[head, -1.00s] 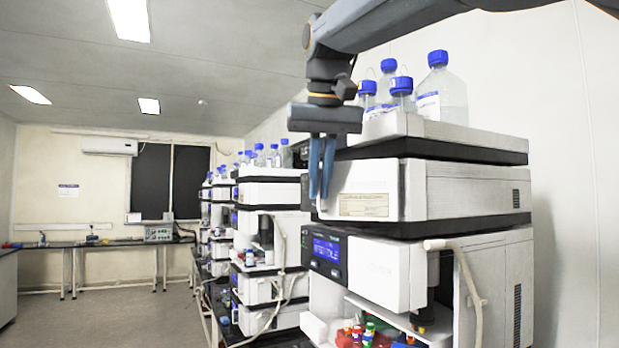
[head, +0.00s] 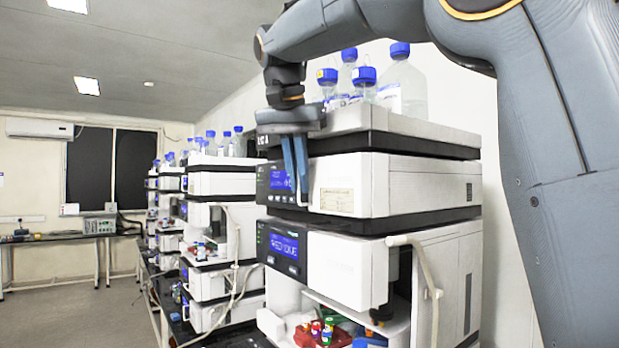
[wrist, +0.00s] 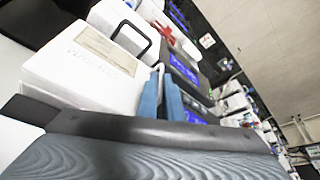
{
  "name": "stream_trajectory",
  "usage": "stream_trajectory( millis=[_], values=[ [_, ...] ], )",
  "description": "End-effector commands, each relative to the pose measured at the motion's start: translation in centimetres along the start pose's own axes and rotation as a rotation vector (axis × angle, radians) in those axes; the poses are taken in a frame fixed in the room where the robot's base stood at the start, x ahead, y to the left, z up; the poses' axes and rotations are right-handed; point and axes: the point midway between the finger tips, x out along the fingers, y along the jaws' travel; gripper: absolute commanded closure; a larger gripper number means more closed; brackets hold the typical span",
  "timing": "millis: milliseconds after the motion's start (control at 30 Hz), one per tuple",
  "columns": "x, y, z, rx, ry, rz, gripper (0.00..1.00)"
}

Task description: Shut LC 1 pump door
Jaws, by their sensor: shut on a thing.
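The pump door (head: 348,185) is a white panel with a pale label, on the upper unit of the nearest stack. In the head view it lines up with the unit's front, beside the blue display (head: 280,180), and I see no clear gap at its edge. My gripper (head: 299,188) reaches down at the door's left edge, its blue fingers shut on the thin grey door handle (head: 304,202). In the wrist view the door (wrist: 85,68) lies left of the fingers (wrist: 162,100), and the handle (wrist: 159,74) shows between them. A stack marking is too small to read surely.
Blue-capped bottles (head: 400,80) stand on top of the stack. Below, a lower unit has a white door (head: 345,268), a pale tube (head: 425,265) and several coloured vials (head: 322,328). More stacks (head: 215,215) stand behind at left. The floor (head: 75,315) at left is clear.

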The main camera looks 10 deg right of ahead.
Motion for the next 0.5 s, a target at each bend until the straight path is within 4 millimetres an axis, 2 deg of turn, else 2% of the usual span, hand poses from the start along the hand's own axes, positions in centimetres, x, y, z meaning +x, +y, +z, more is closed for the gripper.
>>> stream_trajectory(
  millis=[467, 500],
  values=[
    [-0.16, -0.2, -0.31, 0.008, 0.01, -0.001, 1.0],
    [-0.16, -0.19, -0.32, 0.008, 0.01, -0.001, 0.9]
  ],
)
